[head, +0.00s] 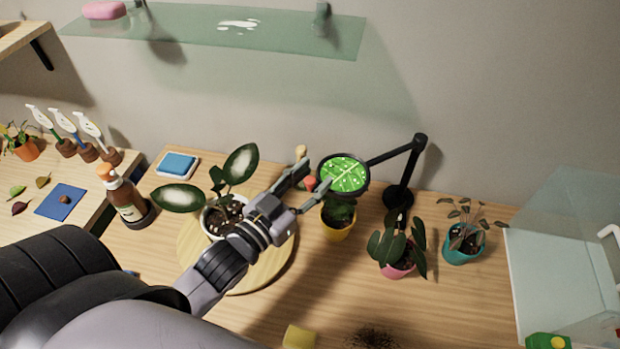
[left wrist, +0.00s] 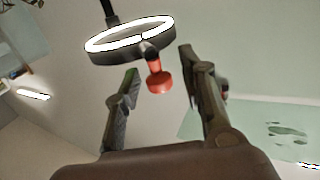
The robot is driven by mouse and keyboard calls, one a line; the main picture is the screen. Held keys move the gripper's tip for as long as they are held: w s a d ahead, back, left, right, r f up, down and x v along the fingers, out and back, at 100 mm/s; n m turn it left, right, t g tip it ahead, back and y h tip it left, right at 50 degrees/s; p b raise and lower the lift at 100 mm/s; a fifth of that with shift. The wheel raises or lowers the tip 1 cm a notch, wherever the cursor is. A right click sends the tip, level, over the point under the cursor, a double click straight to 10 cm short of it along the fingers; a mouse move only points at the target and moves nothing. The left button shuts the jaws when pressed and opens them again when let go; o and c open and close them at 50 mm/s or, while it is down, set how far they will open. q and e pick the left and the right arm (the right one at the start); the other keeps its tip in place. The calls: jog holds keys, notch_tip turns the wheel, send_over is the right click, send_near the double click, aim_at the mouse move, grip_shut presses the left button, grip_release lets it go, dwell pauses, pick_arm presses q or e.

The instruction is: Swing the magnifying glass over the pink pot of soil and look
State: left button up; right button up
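The magnifying glass has a round dark-rimmed lens (head: 344,174) on a black jointed arm with a black base at the back of the table. Its lens hangs over the yellow pot (head: 338,230) and shows a bright green leaf pattern. A red knob (head: 309,183) sticks out from the rim; in the left wrist view the knob (left wrist: 158,82) shows under the lit ring (left wrist: 130,40). My left gripper (head: 316,172) is open, its fingers on either side of the knob with gaps visible. The pink pot (head: 397,271) with a dark-leaved plant stands right of the yellow pot. My right gripper is out of view.
A white pot (head: 212,225) with a large-leaved plant stands on a round wooden board (head: 262,274) beneath my left arm. A teal pot (head: 461,248) stands right of the pink pot. A brown bottle (head: 124,198) is at left, a clear case (head: 560,265) at right, a glass shelf (head: 290,37) above.

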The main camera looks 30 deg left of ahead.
pick_arm(q)
grip_shut()
dwell(0.5)
dwell(0.3)
